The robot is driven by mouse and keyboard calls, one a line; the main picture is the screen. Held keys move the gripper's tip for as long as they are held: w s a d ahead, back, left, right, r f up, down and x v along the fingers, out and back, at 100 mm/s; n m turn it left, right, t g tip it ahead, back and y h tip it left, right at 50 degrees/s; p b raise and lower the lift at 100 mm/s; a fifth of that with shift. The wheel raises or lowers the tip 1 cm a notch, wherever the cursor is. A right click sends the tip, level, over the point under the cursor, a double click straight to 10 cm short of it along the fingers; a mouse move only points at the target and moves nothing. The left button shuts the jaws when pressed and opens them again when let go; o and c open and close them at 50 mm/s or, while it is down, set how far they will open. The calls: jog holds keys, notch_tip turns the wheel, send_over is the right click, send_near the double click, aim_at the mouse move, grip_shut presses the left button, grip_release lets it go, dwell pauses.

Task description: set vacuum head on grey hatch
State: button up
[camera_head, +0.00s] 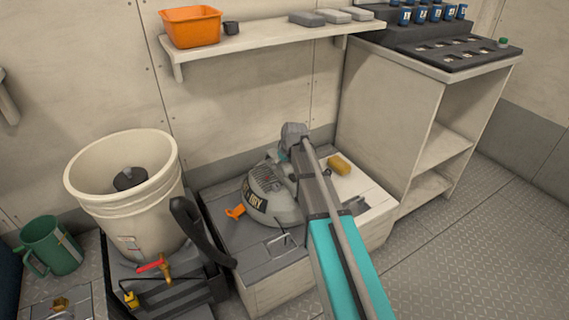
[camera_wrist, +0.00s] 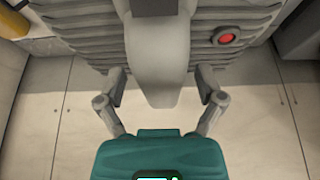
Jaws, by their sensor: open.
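The vacuum head (camera_head: 262,198) is a grey dome with a dark label band and an orange tab. It appears to rest upright on the grey hatch (camera_head: 225,237), the left part of the low locker top, near a recessed latch. My arm hides its right side. In the wrist view, the vacuum head (camera_wrist: 85,32) shows ribbed sides, a red button and a grey handle (camera_wrist: 158,50). My gripper (camera_wrist: 162,82) is open, with one finger on each side of the handle. A small gap shows on both sides.
A yellow sponge (camera_head: 339,163) lies on the pale right part of the locker top. A white bucket (camera_head: 124,190) with a tap and a black hose stands left. A green jug (camera_head: 50,245) is farther left. A shelf (camera_head: 262,38) and a cabinet (camera_head: 386,130) stand behind. Right floor is clear.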

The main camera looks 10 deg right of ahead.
jog(key=p+v, duration=1)
jog(key=v, duration=0.1)
jog(key=shift+r, duration=0.3)
jog(key=shift+s, duration=0.15)
dwell(0.6)
jog(key=s+a+f+m+g+h, duration=0.1)
jog(key=s+a+m+g, duration=0.1)
jog(key=s, duration=2.2)
jog(key=shift+a+f+m+g, duration=0.15)
jog(key=shift+f+m+g, duration=0.1)
jog(key=shift+m+g, duration=0.7)
